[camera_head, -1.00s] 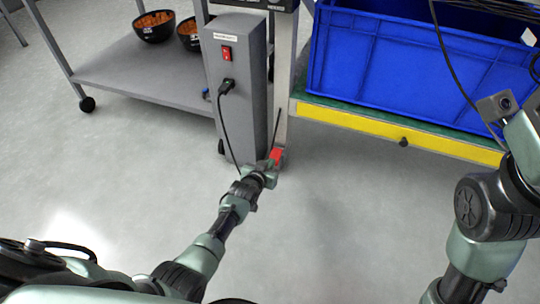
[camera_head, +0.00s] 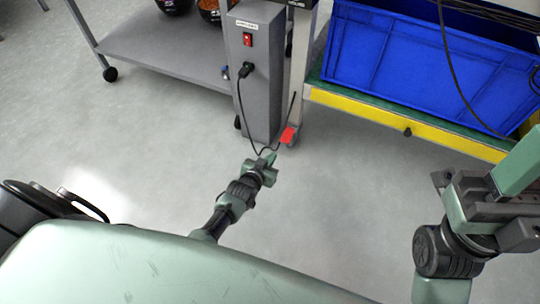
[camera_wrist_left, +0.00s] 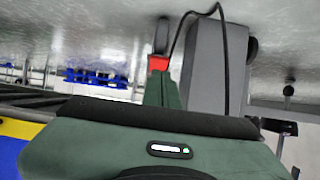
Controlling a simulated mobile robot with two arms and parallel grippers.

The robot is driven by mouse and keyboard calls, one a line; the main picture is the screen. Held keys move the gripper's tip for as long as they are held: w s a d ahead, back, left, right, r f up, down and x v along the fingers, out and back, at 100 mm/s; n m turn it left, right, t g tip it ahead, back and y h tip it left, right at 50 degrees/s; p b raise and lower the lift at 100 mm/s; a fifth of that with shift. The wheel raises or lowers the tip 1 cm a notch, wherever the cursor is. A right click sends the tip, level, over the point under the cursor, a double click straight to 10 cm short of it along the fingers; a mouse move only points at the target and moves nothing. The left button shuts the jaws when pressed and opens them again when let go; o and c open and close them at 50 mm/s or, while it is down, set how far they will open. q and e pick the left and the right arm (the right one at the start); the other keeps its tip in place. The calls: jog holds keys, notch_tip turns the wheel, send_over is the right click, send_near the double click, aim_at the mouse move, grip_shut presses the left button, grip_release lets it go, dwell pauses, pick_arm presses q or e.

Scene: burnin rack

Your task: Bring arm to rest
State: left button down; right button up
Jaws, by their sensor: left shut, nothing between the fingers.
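My left gripper (camera_head: 270,156) is in the middle of the head view, low over the grey floor in front of a grey power box (camera_head: 262,95). It is shut and empty. In the left wrist view, its green jaw (camera_wrist_left: 167,92) points towards a red piece (camera_wrist_left: 158,63) near the box. A large green link of mine covers the lower left of the head view. My right arm is at the right edge, with what looks like its gripper (camera_head: 448,194); I cannot make out how its jaws stand.
A black cable (camera_head: 250,115) hangs from the box's plug and loops just behind my left gripper. The red piece (camera_head: 289,135) is at the post's foot. A blue crate (camera_head: 420,65) stands on a yellow-edged bench (camera_head: 380,115). A grey shelf cart (camera_head: 160,55) is left. Floor between the arms is clear.

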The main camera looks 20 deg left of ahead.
pick_arm(q)
jog(key=shift+s, duration=0.4)
